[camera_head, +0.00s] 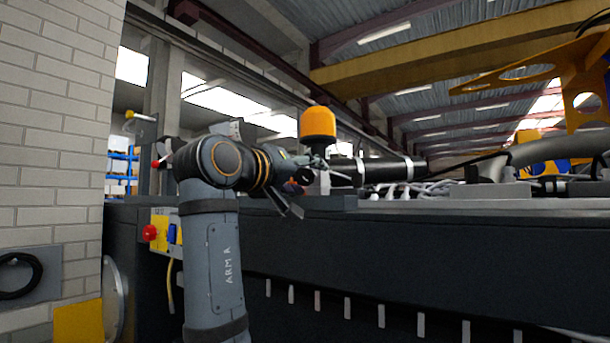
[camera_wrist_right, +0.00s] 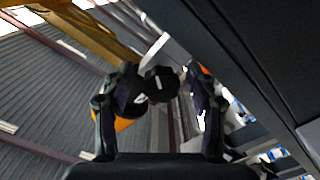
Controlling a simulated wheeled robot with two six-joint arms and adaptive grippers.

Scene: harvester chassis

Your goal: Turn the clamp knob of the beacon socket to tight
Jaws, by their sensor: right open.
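The orange beacon (camera_head: 318,122) stands upright on its pale socket (camera_head: 323,182) at the edge of the dark chassis. In the right wrist view the clamp knob (camera_wrist_right: 162,84) is black and lobed, with a short white line on its face. The socket's pale block (camera_wrist_right: 168,50) shows behind it. My right gripper (camera_head: 305,170) is at the socket. In the wrist view its open fingers (camera_wrist_right: 164,82) stand on either side of the knob; I cannot tell whether they touch it. The left finger partly hides the orange beacon (camera_wrist_right: 122,124). My left gripper is not in view.
The dark chassis (camera_head: 420,235) runs to the right, with pale cables (camera_head: 410,189) and a black cylinder (camera_head: 385,169) on top. A yellow panel with a red button (camera_head: 150,232) is left of my arm. A brick wall (camera_head: 50,130) closes the left side.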

